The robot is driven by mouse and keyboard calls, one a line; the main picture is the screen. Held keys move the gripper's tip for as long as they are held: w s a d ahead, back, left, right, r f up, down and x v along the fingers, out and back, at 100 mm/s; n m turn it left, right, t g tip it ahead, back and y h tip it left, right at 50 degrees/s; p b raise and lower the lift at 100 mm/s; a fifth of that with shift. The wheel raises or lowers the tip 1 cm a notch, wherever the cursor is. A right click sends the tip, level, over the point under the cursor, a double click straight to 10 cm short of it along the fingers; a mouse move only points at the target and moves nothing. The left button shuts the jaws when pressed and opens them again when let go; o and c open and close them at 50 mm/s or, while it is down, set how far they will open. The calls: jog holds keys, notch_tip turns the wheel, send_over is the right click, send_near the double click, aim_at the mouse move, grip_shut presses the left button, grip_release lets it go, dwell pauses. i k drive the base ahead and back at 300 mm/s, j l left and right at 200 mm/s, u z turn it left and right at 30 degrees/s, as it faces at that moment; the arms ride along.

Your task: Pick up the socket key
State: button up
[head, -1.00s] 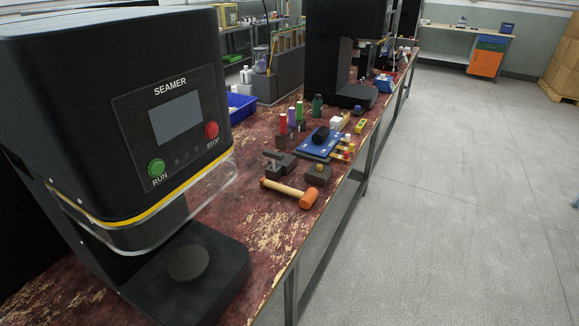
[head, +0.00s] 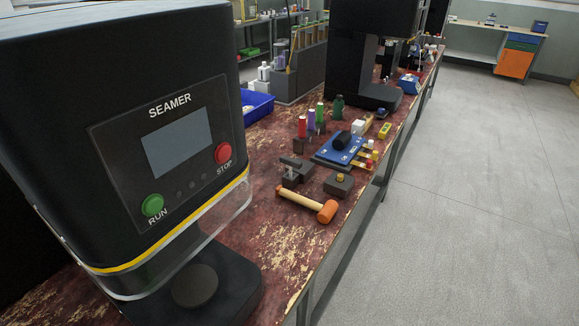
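I cannot make out a socket key for certain among the small items on the worn red bench (head: 262,228). A dark metal block with a lever-like top (head: 297,172) and a dark block with a brass knob (head: 339,184) sit behind a mallet (head: 308,204) with an orange head. Behind them a blue board (head: 326,152) carries a black cylinder (head: 342,140). Red (head: 302,127), purple (head: 311,119) and green (head: 320,112) upright pieces stand to its left. My gripper is not in view.
A large black seamer (head: 120,130) with green and red buttons fills the left foreground. A second black machine (head: 365,60) stands further along the bench. A blue bin (head: 257,105) is behind the first seamer. The grey floor (head: 490,200) on the right is clear.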

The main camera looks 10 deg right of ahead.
aim_at(291, 162)
jog(key=u, duration=0.55)
jog(key=i+l+u, duration=0.15)
jog(key=l+u, duration=0.7)
jog(key=u, duration=0.15)
jog(key=l+u, duration=0.5)
jog(key=i+j, duration=0.05)
